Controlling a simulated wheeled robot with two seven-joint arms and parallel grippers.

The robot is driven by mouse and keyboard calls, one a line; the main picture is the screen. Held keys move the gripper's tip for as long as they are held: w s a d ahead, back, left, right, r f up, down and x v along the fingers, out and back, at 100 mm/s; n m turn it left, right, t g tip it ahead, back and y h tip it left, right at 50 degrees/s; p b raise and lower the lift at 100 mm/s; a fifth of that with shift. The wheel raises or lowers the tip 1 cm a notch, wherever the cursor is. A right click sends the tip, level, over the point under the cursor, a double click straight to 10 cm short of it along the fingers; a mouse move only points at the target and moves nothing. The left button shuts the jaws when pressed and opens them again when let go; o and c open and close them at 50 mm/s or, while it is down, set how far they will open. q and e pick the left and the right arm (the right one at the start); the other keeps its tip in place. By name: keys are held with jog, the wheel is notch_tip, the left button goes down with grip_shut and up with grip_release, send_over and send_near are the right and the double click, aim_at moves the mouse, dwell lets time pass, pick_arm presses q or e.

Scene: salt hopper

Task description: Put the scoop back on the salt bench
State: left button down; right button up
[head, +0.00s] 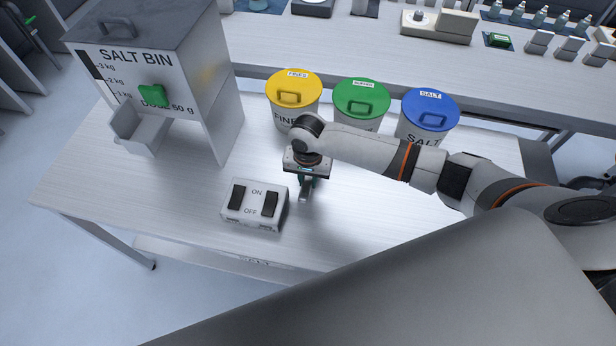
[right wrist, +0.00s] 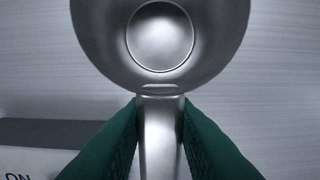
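My right gripper (head: 305,178) is over the salt bench (head: 180,190), right of the switch box. In the right wrist view its green fingers (right wrist: 160,130) close on both sides of the handle of the metal scoop (right wrist: 160,75). The scoop's round bowl lies beyond the fingertips and looks empty. In the head view only the scoop's handle (head: 304,192) shows under the gripper; the bowl is hidden. I cannot tell whether the scoop touches the bench. My left gripper is not in view.
The switch box (head: 255,205) stands close to the gripper's left. The salt bin (head: 165,80) stands at the back left. Yellow (head: 293,90), green (head: 361,98) and blue (head: 429,110) lidded tubs line the bench's back. The bench's front left is clear.

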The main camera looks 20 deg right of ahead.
aim_at(308, 179)
jog(key=o, duration=0.4)
notch_tip(308, 179, up, 12)
jog(key=shift+s+r+b, duration=0.1)
jog(key=shift+r+b, duration=0.05)
jog(key=shift+b, duration=0.25)
dwell(0.5)
